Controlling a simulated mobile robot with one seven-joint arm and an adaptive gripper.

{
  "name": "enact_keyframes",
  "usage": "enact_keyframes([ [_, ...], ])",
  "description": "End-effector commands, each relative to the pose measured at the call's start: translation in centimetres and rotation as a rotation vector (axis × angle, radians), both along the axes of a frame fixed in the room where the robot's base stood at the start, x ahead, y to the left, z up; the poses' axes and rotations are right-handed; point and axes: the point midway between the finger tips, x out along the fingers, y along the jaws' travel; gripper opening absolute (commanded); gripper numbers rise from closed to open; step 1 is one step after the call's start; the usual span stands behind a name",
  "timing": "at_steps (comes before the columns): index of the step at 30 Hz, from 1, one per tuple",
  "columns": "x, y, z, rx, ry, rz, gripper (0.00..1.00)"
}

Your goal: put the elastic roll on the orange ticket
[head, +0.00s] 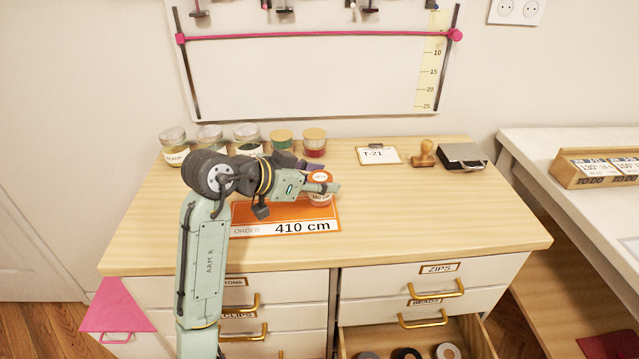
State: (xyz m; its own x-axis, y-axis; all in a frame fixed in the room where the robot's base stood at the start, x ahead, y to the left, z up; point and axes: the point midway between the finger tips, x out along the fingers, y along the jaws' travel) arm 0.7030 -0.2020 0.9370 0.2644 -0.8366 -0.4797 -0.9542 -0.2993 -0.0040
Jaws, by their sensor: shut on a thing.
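The orange ticket (262,214) lies flat on the wooden dresser top and reads "ORDER 410 cm". My gripper (325,188) is at the ticket's upper right part, shut on a small round roll with an orange and white label (321,199), which I take to be the elastic roll. The label seems to read "180 cm". The fingers cover part of the roll. I cannot tell whether the roll touches the ticket or is held just above it. My arm hides the ticket's left part.
Several jars (247,139) stand along the back of the dresser (440,220). A T-21 clipboard (378,154), a stamp (424,154) and a dark-and-silver box (462,157) stand at the back right. An open lower drawer (475,338) holds several rolls. The right dresser top is clear.

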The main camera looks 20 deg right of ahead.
Motion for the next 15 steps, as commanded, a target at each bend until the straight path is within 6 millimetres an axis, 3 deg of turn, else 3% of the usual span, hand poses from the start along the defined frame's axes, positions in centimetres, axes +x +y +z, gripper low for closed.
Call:
enact_keyframes([
  [6,-0.1,0.0,-2.0,-0.001,0.001,0.0,0.15],
  [15,-0.1,0.0,-2.4,-0.001,0.0,0.0,0.15],
])
